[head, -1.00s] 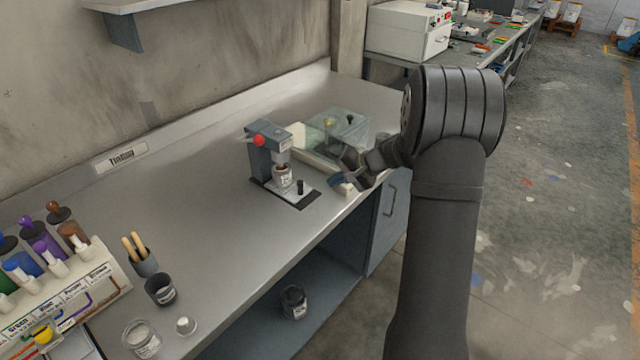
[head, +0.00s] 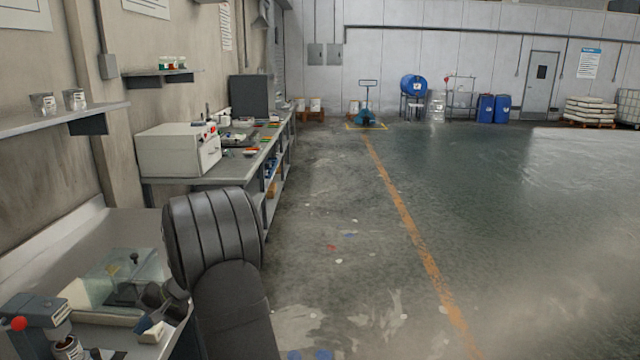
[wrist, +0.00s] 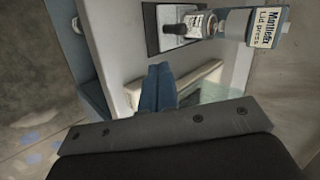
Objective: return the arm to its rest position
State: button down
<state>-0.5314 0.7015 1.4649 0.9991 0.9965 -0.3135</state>
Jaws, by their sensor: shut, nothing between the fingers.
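My gripper (head: 150,330) shows in the head view at the lower left, beside the bench edge. It is partly hidden by my own arm. In the wrist view its blue fingers (wrist: 158,88) are shut together with nothing between them. They are over the bench, near the glass-covered balance (head: 125,280). The lid press (head: 38,318), grey with a red knob, stands to the left of my gripper in the head view. It also shows at the top of the wrist view (wrist: 240,22), with a labelled can (wrist: 200,24) on its base.
A second bench (head: 205,172) carries a white boxy instrument (head: 178,150) farther back. A wall shelf (head: 60,117) holds two small cans. The floor to the right (head: 400,230) is open, crossed by an orange line. Blue drums (head: 495,108) and a pallet truck (head: 367,113) stand far off.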

jog(key=x, duration=0.8)
jog(key=shift+s+a, duration=0.1)
jog(key=shift+a, duration=0.1)
jog(key=shift+s+a+r, duration=0.15)
jog(key=shift+s+a, duration=0.05)
jog(key=shift+a, duration=0.85)
jog(key=shift+s+a, duration=0.1)
jog(key=shift+a, duration=0.4)
